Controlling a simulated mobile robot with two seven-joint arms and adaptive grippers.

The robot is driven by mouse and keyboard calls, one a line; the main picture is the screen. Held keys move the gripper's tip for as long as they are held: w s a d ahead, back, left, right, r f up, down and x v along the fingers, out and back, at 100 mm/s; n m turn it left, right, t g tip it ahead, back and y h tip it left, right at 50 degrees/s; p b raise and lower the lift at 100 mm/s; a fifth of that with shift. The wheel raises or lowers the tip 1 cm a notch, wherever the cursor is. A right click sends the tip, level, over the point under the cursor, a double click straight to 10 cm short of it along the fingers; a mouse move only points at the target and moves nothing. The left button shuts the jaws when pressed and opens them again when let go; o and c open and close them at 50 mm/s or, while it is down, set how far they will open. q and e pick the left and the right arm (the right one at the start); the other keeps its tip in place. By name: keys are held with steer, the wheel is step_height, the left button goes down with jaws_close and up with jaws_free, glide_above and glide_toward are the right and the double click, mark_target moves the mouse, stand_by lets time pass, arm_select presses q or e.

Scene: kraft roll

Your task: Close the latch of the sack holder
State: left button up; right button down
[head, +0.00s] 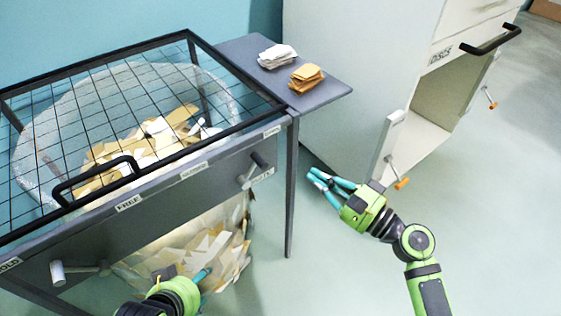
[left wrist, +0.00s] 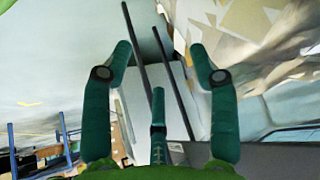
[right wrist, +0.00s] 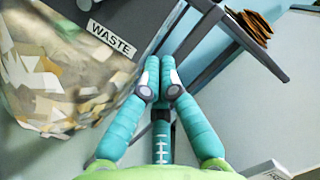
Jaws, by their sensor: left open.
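The sack holder is a grey frame with a black mesh lid (head: 84,186) and a bulging clear sack of paper scraps (head: 215,250) below; the sack also shows in the right wrist view (right wrist: 60,80). Its front panel has two metal levers, a left one (head: 75,270) lying roughly level and a right one (head: 250,172) tilted; I cannot tell which is the latch. My left gripper (head: 203,276) is open and empty, low in front of the sack, partly cut off by the bottom edge. My right gripper (right wrist: 158,62) is shut and empty, right of the holder's leg, apart from the levers.
A grey side shelf (head: 325,90) holds white (head: 277,56) and tan (head: 306,74) paper stacks. A white cabinet (head: 350,60) with an open lower bay and orange-tipped handles stands at right. A dark leg (head: 291,200) stands between my grippers. Floor at lower right is clear.

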mark_target(250, 171)
steer(key=x, duration=0.7)
steer(key=shift+s+a+r, duration=0.1)
steer(key=shift+s+a, duration=0.05)
steer(key=shift+a, duration=0.05)
steer(key=shift+s+a+r+p, duration=0.5)
steer(key=shift+s+a+r, duration=0.05)
steer(key=shift+s+a, duration=0.3)
steer(key=shift+s+a+r, duration=0.1)
steer(key=shift+s+a, duration=0.1)
steer(key=shift+a, duration=0.15)
arm_select(q)
steer(key=s+a+f+g, duration=0.1)
steer(key=s+f+g, duration=0.2)
steer(key=s, duration=0.2)
steer(key=shift+a+y, duration=0.3)
steer(key=shift+a, duration=0.1)
steer(key=shift+r, duration=0.1)
arm_select(e)
steer(key=shift+r, duration=0.1)
steer(key=shift+r+p, duration=0.1)
steer(key=shift+p, duration=0.2)
steer(key=shift+a+n, duration=0.1)
steer(key=shift+n, duration=0.3)
arm_select(q)
steer(key=shift+w+f, duration=0.25)
steer(key=shift+f, duration=0.45)
arm_select(e)
steer(key=shift+r, duration=0.1)
steer(key=shift+s, duration=0.1)
